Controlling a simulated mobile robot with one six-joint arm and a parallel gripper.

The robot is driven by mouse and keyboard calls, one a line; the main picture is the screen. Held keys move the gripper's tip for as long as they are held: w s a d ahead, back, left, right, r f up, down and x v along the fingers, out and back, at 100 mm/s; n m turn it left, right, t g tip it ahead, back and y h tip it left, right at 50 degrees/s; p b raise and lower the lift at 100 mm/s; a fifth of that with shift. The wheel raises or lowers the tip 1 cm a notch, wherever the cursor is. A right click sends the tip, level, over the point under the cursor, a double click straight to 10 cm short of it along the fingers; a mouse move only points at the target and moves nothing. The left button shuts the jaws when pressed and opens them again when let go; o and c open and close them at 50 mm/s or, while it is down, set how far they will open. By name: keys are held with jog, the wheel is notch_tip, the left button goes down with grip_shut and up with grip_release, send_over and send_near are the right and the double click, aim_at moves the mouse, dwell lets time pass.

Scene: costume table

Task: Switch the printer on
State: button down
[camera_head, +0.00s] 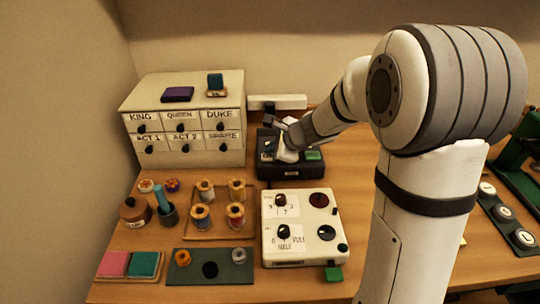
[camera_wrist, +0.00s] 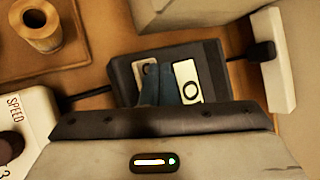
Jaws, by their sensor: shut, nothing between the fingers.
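A dark box (camera_head: 265,150), which I take to be the printer or its switch box, stands at the back of the table beside the drawer cabinet. Its small front label is too small to read. In the wrist view, the box (camera_wrist: 122,72) has a pale plate marked with a ring (camera_wrist: 188,80) and a second, beige plate (camera_wrist: 146,74) to its left. My gripper (camera_head: 287,155) is shut and empty, pointing down over the box. In the wrist view, its fingertips (camera_wrist: 168,72) lie between the two plates and hide part of them. I cannot tell whether they touch.
A white drawer cabinet (camera_head: 188,92) stands at back left. A white strip (camera_head: 290,102) lies behind the box, with a black plug (camera_wrist: 264,51). A white control box (camera_head: 270,235) with knobs is in front. A tray of spools (camera_head: 219,233) is left of it.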

jog(key=shift+f+b, duration=0.45)
dwell(0.3)
jog(key=shift+r, duration=0.15)
jog(key=shift+r+p, duration=0.75)
jog(key=shift+r, duration=0.05)
notch_tip(320, 180, up, 6)
jog(key=p, duration=0.5)
dwell(0.3)
